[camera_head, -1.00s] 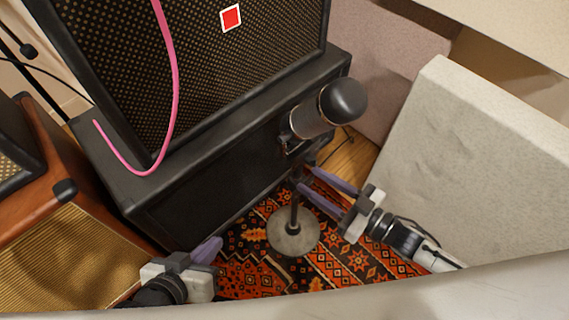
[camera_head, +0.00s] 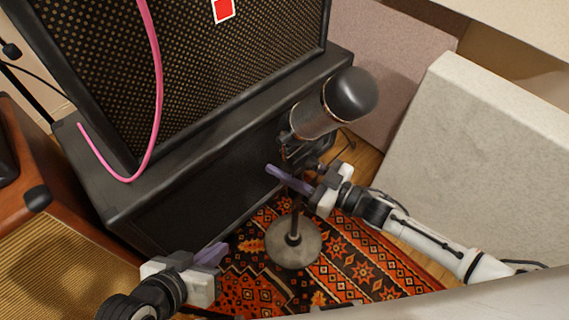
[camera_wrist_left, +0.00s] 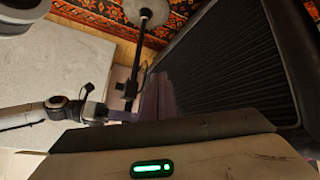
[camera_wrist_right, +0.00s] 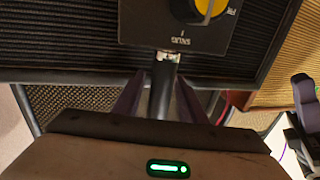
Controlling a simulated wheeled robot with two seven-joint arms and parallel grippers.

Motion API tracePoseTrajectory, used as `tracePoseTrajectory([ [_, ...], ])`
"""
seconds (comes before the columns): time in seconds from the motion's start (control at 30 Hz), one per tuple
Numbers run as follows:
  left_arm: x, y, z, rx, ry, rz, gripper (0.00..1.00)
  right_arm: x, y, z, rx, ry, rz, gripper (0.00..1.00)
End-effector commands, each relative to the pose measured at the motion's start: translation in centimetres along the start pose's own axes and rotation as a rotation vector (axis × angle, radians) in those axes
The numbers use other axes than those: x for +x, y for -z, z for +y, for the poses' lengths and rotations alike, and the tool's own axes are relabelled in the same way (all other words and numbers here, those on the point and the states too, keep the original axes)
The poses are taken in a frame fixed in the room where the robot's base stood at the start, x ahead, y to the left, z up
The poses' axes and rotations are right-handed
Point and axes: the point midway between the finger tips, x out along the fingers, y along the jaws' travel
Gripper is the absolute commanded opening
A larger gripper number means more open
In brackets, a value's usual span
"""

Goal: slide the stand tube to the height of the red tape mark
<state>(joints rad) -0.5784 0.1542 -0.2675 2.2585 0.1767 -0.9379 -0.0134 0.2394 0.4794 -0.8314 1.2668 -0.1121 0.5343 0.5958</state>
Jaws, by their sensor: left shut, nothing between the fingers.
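The microphone stand has a dark thin tube (camera_head: 294,222) rising from a round grey base (camera_head: 293,252). A large grey microphone (camera_head: 325,110) tops it. The red tape mark (camera_head: 223,10) is a white-edged red square on the upper amp's grille, cut by the frame's top. My right gripper (camera_head: 292,168) is at the stand below the microphone. In the right wrist view its fingers are open, with the tube (camera_wrist_right: 162,85) between them and gaps on both sides. My left gripper (camera_head: 218,254) is shut and empty, left of the base.
A black amp cabinet (camera_head: 190,200) stands behind the stand, with a pink cable (camera_head: 154,90) hanging over it. A brown amp (camera_head: 60,255) is at left, a pale slanted panel (camera_head: 480,150) at right. A patterned rug (camera_head: 350,255) covers the floor.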

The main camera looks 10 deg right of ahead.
Motion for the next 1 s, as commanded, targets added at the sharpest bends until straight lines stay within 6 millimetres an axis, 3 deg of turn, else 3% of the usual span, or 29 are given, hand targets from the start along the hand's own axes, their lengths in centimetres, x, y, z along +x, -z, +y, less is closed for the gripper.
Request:
tracePoseTrajectory([
  [0.3, 0.0, -0.1, 0.1, 0.002, -0.003, -0.005, 0.00, 0.4, 0.0, 0.0, -0.001, 0.000, -0.001, 0.38],
  [0.53, 0.0, -0.1, 0.1, 0.002, -0.003, -0.005, 0.00, 0.3, 0.0, 0.0, -0.001, 0.000, -0.001, 0.01],
  [0.77, -0.2, 0.2, 0.1, 0.002, -0.002, -0.002, 0.00, 0.3, 0.3, 0.0, -0.001, 0.000, 0.000, 0.00],
  [1.0, -2.7, 0.8, -0.9, -0.045, 0.057, 0.078, 0.00, 0.4, 4.0, 0.0, -0.001, 0.001, 0.005, 0.00],
])
